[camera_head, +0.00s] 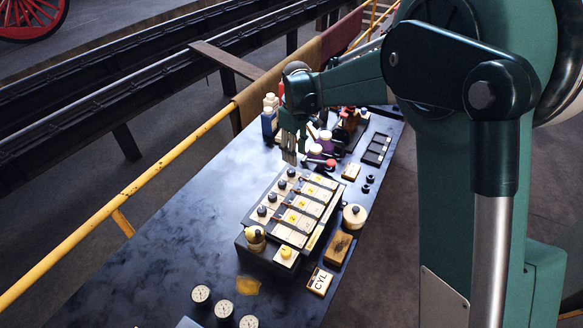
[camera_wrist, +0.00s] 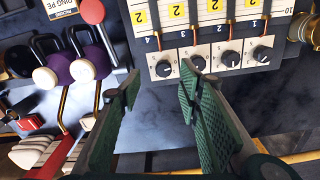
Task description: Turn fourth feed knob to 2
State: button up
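The feed unit (camera_head: 305,228) is a dark box with cream plates and a row of black knobs along its left side. In the wrist view, the knob under the numeral 4, the fourth feed knob (camera_wrist: 163,69), is at the left end of the row. It sits on a cream plate; its dial setting is too small to read. In the head view this knob (camera_head: 291,172) is at the far end. My gripper (camera_wrist: 158,84) is open and empty, its green fingertips on either side of that knob's line, apart from it. In the head view my gripper (camera_head: 290,158) hangs just above the far end.
Purple-bodied items (camera_wrist: 88,64) and a red round-headed tool (camera_wrist: 92,12) lie close left of the unit in the wrist view. A yellow rail (camera_head: 120,205) edges the bench. Round gauges (camera_head: 224,309) lie at the near end. The bench left of the unit is clear.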

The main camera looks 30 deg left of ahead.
aim_at(291, 170)
jog(key=shift+s+a+f, duration=0.2)
jog(key=shift+a+f, duration=0.35)
jog(key=shift+a, duration=0.25)
jog(key=shift+f+p, duration=0.3)
jog(key=shift+f, duration=3.55)
jog(key=c, duration=0.9)
